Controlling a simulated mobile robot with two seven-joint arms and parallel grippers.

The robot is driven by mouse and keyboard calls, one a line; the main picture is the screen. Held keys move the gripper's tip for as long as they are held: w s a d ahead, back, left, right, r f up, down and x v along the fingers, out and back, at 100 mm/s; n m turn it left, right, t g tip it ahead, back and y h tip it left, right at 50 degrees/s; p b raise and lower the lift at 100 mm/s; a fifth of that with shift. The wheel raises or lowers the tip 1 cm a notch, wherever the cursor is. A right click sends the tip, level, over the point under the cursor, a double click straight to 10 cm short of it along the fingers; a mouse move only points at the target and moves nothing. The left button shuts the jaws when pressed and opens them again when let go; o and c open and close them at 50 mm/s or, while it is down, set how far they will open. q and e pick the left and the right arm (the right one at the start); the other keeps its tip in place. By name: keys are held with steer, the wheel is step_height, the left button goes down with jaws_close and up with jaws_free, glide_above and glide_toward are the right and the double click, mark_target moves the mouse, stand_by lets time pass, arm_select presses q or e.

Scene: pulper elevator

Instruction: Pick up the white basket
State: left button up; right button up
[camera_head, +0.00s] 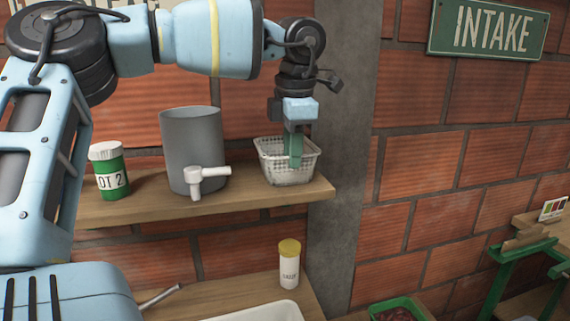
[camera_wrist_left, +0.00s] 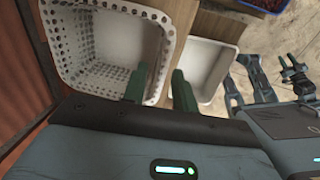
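The white basket (camera_head: 288,167), a small mesh one, stands upright at the right end of the wooden shelf. My left gripper (camera_head: 293,150) points down at it, with its green fingers at the basket. In the left wrist view, the basket (camera_wrist_left: 95,50) is open at the top and looks empty. There my left gripper (camera_wrist_left: 160,90) is open. One finger is inside the basket and the other outside, with the right rim between them. I cannot tell whether either finger touches the wall.
A grey container with a white tap (camera_head: 190,145) stands left of the basket, and a green jar (camera_head: 108,172) farther left. A concrete pillar (camera_head: 342,130) is close on the right. Below are a yellow-capped bottle (camera_head: 289,265) and a white tray (camera_wrist_left: 207,68).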

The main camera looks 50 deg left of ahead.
mark_target(292, 184)
arm_select(q)
steer(key=shift+w+a+f+p, duration=0.15)
steer(key=shift+f+p, duration=0.15)
steer(key=shift+f, duration=0.95)
steer(key=shift+w+a+f+p, duration=0.15)
steer(key=shift+f+p, duration=0.1)
steer(key=shift+f, duration=1)
jaws_close()
